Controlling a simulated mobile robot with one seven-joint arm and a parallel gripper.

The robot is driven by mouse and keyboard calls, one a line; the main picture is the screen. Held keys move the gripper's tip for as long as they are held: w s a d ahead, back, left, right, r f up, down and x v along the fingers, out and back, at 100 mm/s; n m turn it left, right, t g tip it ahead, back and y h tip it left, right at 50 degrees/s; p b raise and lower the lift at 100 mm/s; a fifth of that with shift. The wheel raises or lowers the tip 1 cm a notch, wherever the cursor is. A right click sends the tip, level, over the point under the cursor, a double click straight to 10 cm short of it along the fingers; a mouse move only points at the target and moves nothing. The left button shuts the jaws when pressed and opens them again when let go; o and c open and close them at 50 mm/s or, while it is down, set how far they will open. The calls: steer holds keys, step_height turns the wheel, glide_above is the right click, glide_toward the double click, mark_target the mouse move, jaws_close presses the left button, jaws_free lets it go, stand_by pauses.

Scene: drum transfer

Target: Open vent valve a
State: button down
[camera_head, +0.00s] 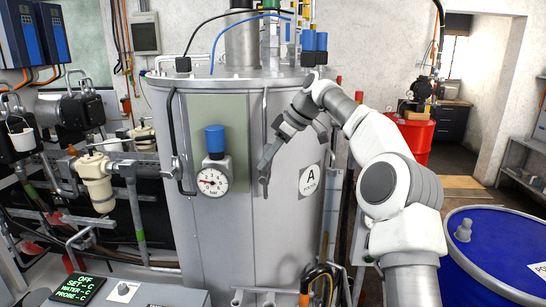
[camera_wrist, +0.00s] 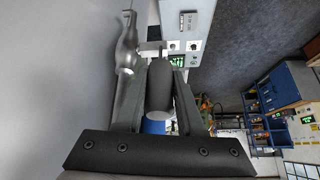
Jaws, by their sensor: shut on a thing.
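The large steel tank (camera_head: 290,220) bears a round white label with a letter A (camera_head: 311,180). My gripper (camera_head: 264,178) is at the tank's front, left of the label, pointing down beside a vertical grey pipe (camera_head: 264,110). In the wrist view my gripper (camera_wrist: 172,75) is shut on a dark grey rounded grip (camera_wrist: 160,90), with a blue part (camera_wrist: 156,127) behind it towards the palm. A silver fitting (camera_wrist: 127,48) stands just left of the fingers. The head view does not show clearly what the jaws hold. I cannot tell which part is vent valve a.
A pressure gauge (camera_head: 213,181) with a blue-capped knob (camera_head: 215,139) sits left of my gripper. Blue-capped fittings (camera_head: 314,42) stand on the tank's lid. A blue drum (camera_head: 490,265) is at the lower right, a red drum (camera_head: 412,137) behind. A control box (camera_head: 130,292) is at the lower left.

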steer(key=shift+a+h, duration=0.3)
steer(key=shift+h, duration=0.3)
steer(key=shift+f, duration=0.1)
steer(key=c, duration=0.6)
jaws_free()
steer(key=shift+o, duration=0.4)
steer(key=shift+w+r, duration=0.1)
steer(key=shift+r, duration=0.15)
steer(key=shift+d, duration=0.15)
